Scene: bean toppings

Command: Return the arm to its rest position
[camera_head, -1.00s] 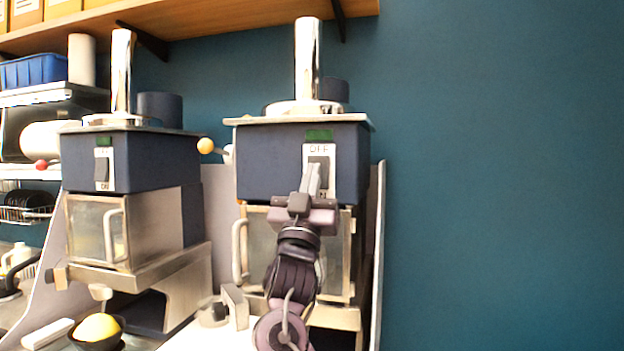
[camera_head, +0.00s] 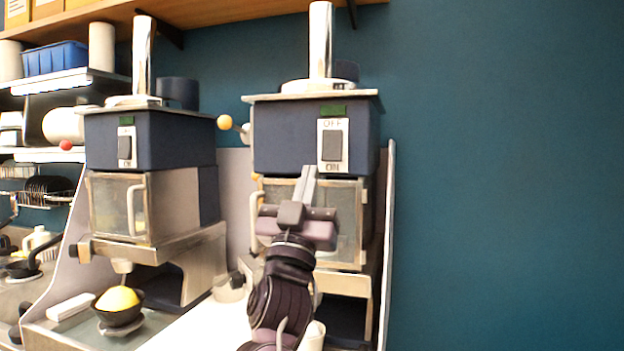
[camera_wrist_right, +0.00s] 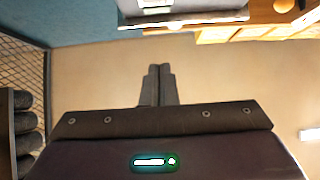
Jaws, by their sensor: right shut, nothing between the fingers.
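My right arm comes up from the bottom of the head view. Its gripper (camera_head: 305,184) is shut and empty, in front of the glass door of the right machine (camera_head: 312,140) and below its switch (camera_head: 333,146). In the right wrist view the two fingers (camera_wrist_right: 157,85) lie together with nothing between them. The fingertips look apart from the switch, though the gap is hard to judge. My left gripper is not in view.
A second machine (camera_head: 150,140) stands at the left, with a bowl of yellow food (camera_head: 118,305) below its spout. Shelves (camera_head: 50,82) hold a blue bin. The teal wall (camera_head: 500,180) at the right is bare.

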